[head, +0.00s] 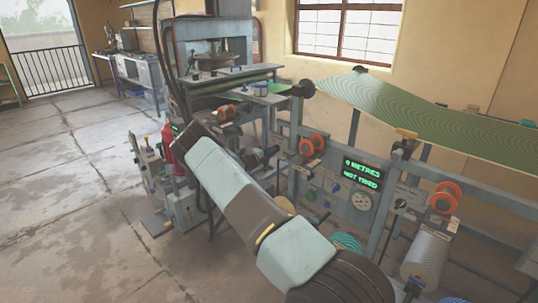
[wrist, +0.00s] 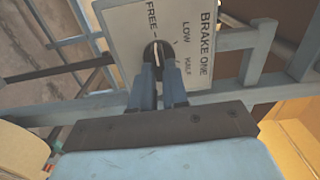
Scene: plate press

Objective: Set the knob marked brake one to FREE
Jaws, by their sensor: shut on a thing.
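The brake one knob (wrist: 156,54) is dark and round, with a pale line on its face. The pale line runs roughly upward in the wrist view, towards the word FREE (wrist: 152,14). My gripper (wrist: 158,72) is shut on the knob, with one finger at each side of it. The fingers hide the knob's lower part and some of the plate. In the head view my arm covers much of the area near the machine, and I cannot make out the knob there.
A grey machine frame (head: 375,238) carries a gauge (head: 361,200), a green-lit display (head: 362,174) and several orange spools. A green patterned web (head: 405,108) runs along its top. Grey bars (wrist: 245,68) lie close beside the plate. Open floor (head: 75,170) is at left.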

